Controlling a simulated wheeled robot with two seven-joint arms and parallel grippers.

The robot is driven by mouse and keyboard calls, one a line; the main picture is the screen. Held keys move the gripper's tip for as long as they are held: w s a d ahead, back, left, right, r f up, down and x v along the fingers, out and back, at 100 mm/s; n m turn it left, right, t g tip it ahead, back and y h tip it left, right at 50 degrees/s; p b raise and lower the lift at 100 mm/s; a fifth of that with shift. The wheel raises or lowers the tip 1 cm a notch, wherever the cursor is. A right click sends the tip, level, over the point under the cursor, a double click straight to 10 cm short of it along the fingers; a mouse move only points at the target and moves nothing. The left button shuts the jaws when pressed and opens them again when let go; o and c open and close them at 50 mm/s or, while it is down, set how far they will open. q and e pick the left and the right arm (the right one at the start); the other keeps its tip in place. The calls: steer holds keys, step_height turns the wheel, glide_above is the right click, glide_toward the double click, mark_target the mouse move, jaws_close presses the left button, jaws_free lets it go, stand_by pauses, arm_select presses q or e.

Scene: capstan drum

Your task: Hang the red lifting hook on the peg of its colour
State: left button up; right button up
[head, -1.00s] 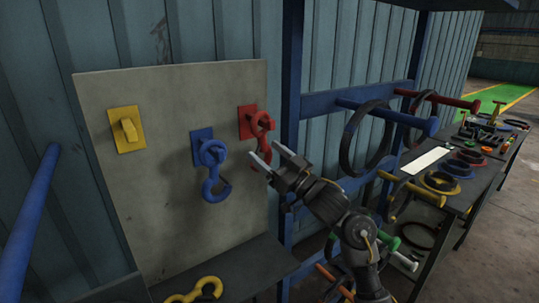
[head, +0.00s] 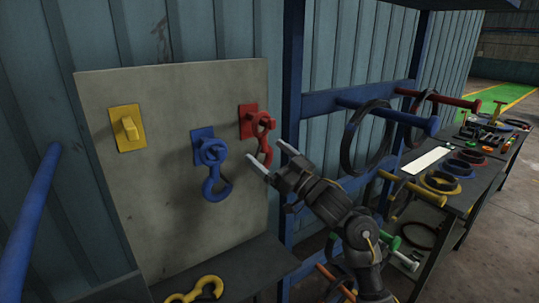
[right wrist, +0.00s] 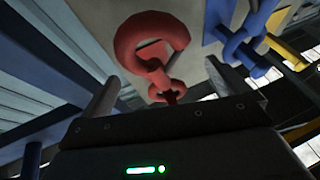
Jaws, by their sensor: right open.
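The red lifting hook (head: 267,153) hangs at the red peg plate (head: 246,112) at the upper right of the grey board. Its eye appears to be around the red peg, and its curved end points down. My right gripper (head: 264,149) is open, its two fingertips on either side of the hook's lower part. In the right wrist view the red hook (right wrist: 152,42) shows between and beyond the open fingers, with no finger seen touching it. My left gripper is out of view.
A blue hook (head: 217,182) hangs on the blue peg to the left. The yellow peg (head: 127,128) is bare, and a yellow hook (head: 196,289) lies on the shelf below. A blue post (head: 291,130) stands right of the board.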

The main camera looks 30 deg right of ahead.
steer(key=b+v, duration=0.3)
steer(key=v, duration=0.7)
steer(key=shift+s, duration=0.25)
steer(key=shift+d+f, duration=0.1)
